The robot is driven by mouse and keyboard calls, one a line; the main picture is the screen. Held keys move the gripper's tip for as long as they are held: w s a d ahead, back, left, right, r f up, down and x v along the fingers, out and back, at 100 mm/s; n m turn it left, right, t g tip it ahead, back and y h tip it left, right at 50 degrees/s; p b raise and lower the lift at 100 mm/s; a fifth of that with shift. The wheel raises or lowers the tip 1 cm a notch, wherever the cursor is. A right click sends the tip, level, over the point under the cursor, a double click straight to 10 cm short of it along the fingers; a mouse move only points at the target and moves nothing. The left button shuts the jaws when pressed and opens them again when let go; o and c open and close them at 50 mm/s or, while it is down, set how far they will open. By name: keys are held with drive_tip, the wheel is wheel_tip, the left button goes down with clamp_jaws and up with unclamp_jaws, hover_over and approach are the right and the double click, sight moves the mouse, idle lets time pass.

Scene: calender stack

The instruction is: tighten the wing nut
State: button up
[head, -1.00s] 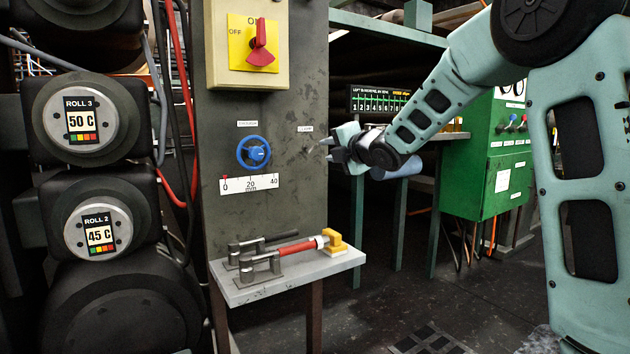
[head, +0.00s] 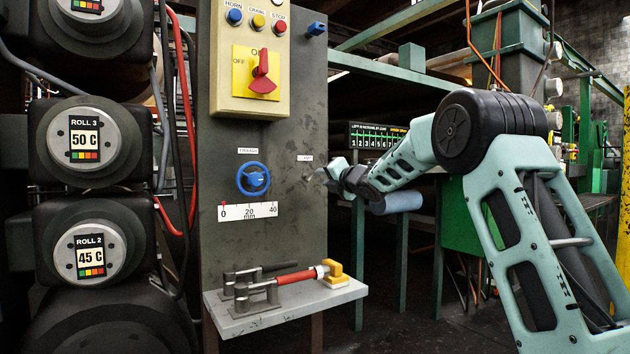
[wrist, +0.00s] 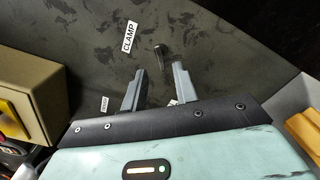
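The wing nut appears as a small dark metal piece (wrist: 160,52) on the grey panel beside the CLAMP label in the wrist view. In the head view it is a tiny spot (head: 308,178) below a small white label, too small to make out its wings. My gripper (wrist: 159,69) is open and empty, its two grey fingers spread. The piece shows just beyond the fingertips, roughly in line with the gap between them; I see no contact. In the head view my gripper (head: 323,173) is close to the panel's right edge.
A blue handwheel (head: 253,179) and a millimetre scale (head: 248,211) are left on the panel. A yellow switch box (head: 250,60) sits above. A shelf (head: 290,314) below holds a red-handled tool (head: 296,277). Rollers (head: 90,250) stand at the left.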

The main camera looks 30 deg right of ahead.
sight(314, 176)
drive_tip(key=shift+w+a, duration=0.1)
drive_tip(key=shift+w, duration=2.95)
clamp_jaws()
